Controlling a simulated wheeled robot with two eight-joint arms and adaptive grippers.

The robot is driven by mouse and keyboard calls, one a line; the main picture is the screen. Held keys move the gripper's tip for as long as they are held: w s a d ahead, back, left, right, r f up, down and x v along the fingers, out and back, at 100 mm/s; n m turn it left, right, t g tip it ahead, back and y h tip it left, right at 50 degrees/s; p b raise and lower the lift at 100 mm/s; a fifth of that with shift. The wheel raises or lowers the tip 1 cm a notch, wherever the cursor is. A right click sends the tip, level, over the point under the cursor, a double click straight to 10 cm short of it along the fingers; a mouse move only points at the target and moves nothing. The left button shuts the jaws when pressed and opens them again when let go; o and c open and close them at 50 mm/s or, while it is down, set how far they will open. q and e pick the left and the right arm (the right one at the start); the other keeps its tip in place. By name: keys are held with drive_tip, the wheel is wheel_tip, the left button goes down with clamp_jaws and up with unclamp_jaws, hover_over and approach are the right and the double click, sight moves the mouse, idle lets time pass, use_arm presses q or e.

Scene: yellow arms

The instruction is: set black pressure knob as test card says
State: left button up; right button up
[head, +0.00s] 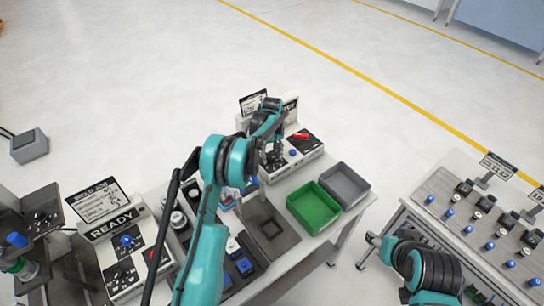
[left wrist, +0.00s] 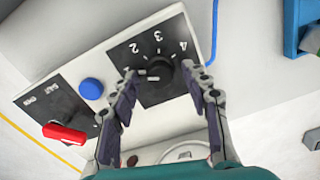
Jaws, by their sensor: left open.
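The black pressure knob (left wrist: 162,66) sits on a black dial plate with white numbers, among them 2, 3 and 4. Its pale pointer faces left in the left wrist view, near the low end of the scale. My left gripper (left wrist: 167,88) is open, with one finger on each side of the knob; I cannot tell whether they touch it. In the head view my left gripper (head: 275,150) is over the panel and hides the knob. The test card (head: 253,102) stands behind the panel, its text too small to read. My right arm is at the lower right.
The panel also has a blue button (left wrist: 91,88) and a red lever (left wrist: 65,133) beside OPEN and SHUT labels. Green (head: 314,207) and grey (head: 344,185) bins stand to the right. Another READY station (head: 116,229) is at left. A side table (head: 455,212) holds several knobs.

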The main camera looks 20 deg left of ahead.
use_arm(q)
drive_tip(key=shift+f, duration=0.15)
clamp_jaws()
drive_tip(key=m+b, duration=0.2)
drive_tip(key=m, duration=0.1)
drive_tip(key=shift+f+m, duration=0.1)
drive_tip(key=shift+m, duration=0.2)
drive_tip(key=m+b, duration=0.2)
drive_tip(key=m, duration=0.2)
drive_tip(key=shift+m, duration=0.7)
unclamp_jaws()
